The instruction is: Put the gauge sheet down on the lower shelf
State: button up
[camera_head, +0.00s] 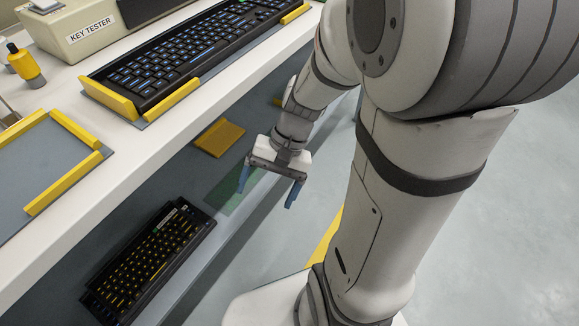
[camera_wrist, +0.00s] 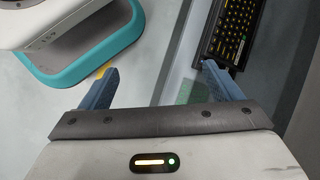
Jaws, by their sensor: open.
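A see-through green sheet (camera_head: 232,198), which looks like the gauge sheet, lies on the lower shelf (camera_head: 130,195) near its front edge. In the wrist view the green sheet (camera_wrist: 188,93) shows partly behind the right-hand finger. My gripper (camera_head: 268,191) is open, with its two blue fingers spread apart and nothing seen between them. It hangs at the shelf's front edge; the left finger overlaps the sheet in the head view and the right finger is out over the floor. I cannot tell whether the left finger touches the sheet.
A dark keyboard with yellow legends (camera_head: 148,262) lies on the lower shelf, left of the sheet. A yellow block (camera_head: 219,138) sits farther back. The upper worktop (camera_head: 95,190) overhangs, carrying another keyboard (camera_head: 190,52) in a yellow-edged holder and the key tester (camera_head: 85,25). Open floor (camera_head: 470,240) lies right.

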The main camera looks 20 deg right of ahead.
jog(key=d+r+n+t+h, duration=0.3)
jog(key=d+r+n+h, duration=0.1)
jog(key=r+n+h, duration=0.1)
jog(key=shift+s+d+r+t+h, duration=0.2)
jog(key=shift+s+d+t+h, duration=0.1)
jog(key=shift+s, duration=0.1)
